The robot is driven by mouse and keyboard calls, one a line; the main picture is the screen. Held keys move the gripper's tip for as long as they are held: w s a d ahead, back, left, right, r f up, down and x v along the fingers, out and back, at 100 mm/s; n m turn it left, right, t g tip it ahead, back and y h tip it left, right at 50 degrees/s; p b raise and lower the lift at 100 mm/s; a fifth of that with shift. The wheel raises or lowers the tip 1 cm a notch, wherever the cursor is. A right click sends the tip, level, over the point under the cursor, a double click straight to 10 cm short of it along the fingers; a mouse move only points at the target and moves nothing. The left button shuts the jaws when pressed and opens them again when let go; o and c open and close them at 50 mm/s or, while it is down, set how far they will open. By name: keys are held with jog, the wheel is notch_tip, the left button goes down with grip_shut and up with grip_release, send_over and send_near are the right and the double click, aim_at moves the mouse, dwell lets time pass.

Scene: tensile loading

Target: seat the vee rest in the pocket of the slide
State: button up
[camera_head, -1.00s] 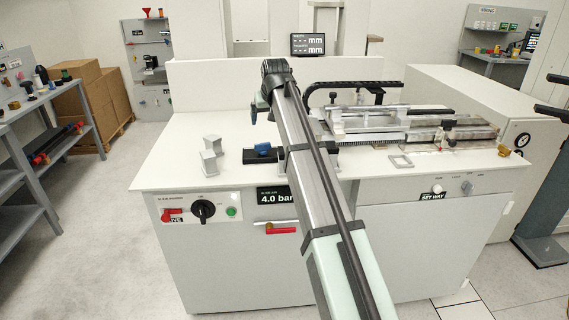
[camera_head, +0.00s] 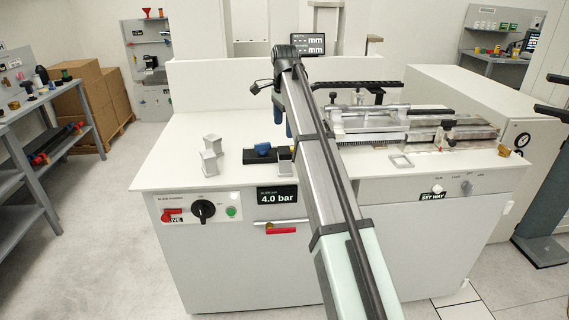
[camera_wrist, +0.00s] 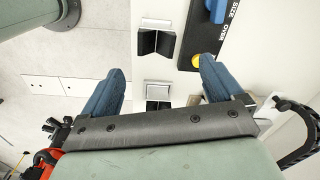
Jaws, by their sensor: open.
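The wrist view shows two vee-shaped pieces with dark inner faces, one farther up (camera_wrist: 157,42) and one lower (camera_wrist: 157,91) between my fingers' lines. I cannot tell for sure which block each one is. My gripper (camera_wrist: 160,88) is open and empty; its blue fingers (camera_head: 283,118) hang over the bench in the head view. The slide (camera_head: 370,120) lies on the right of the bench; its pocket cannot be made out.
The black gauge base with a blue part (camera_head: 262,152) lies near the bench's middle and shows in the wrist view (camera_wrist: 215,10). The bench's far left is clear.

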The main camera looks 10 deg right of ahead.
aim_at(284, 160)
jog(key=f+m, duration=0.1)
jog(key=f, duration=0.1)
jog(key=f+m, duration=0.1)
jog(key=f, duration=0.2)
jog(key=f+m, duration=0.1)
jog(key=f, duration=0.2)
jog(key=shift+s+f, duration=0.2)
jog(key=shift+s, duration=0.15)
jog(key=shift+w+f, duration=0.15)
jog(key=shift+f, duration=1.2)
jog(key=shift+w+f, duration=0.1)
jog(key=shift+f, duration=1.25)
jog(key=c, duration=1.3)
